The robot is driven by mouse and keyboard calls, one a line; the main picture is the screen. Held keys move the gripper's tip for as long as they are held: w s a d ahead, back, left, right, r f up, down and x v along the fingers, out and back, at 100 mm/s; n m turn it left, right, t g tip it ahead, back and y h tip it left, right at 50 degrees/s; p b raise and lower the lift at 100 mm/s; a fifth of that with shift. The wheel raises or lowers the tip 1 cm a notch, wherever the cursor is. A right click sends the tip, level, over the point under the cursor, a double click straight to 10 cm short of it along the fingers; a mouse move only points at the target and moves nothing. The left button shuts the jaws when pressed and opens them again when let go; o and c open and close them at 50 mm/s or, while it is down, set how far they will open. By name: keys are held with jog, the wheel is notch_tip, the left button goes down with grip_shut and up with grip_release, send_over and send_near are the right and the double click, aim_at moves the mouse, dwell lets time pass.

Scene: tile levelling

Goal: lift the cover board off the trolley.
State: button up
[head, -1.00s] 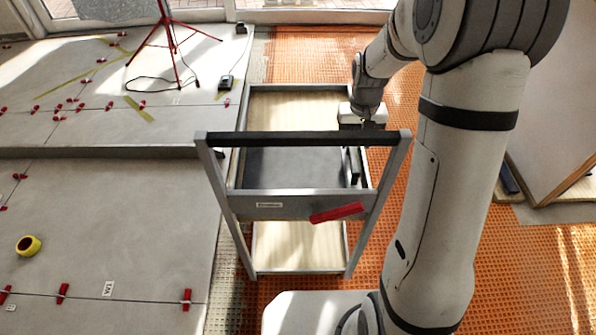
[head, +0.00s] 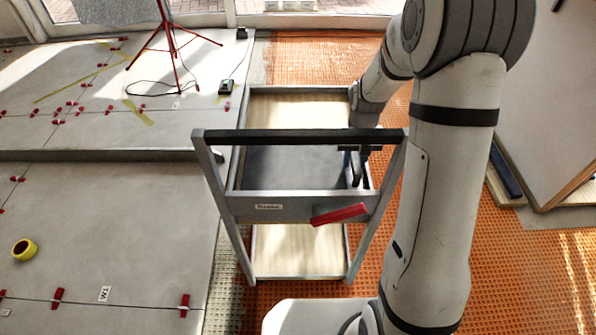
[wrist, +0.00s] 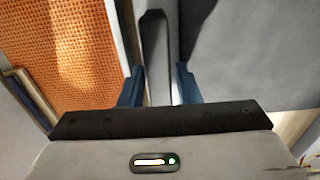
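The cover board (head: 290,168) is a dark grey panel lying on the trolley (head: 240,209), over the nearer part of its pale upper deck. A black bar handle (head: 357,168) stands at the board's right side. In the wrist view the handle (wrist: 155,50) runs between the two blue fingers of my gripper (wrist: 159,82), with the board (wrist: 250,55) to the right. The fingers are open, one on each side of the handle, with a visible gap on the right. In the head view my gripper (head: 360,149) is low at the handle, partly hidden by the trolley's push frame.
The trolley's black push bar (head: 300,137) and a red lever (head: 340,214) stand on the near side. A raised grey tiled floor (head: 110,230) lies left, with a red tripod (head: 170,45). Large panels (head: 550,110) lean at right. Orange matting (head: 500,240) is clear.

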grip_shut()
dwell(1.0)
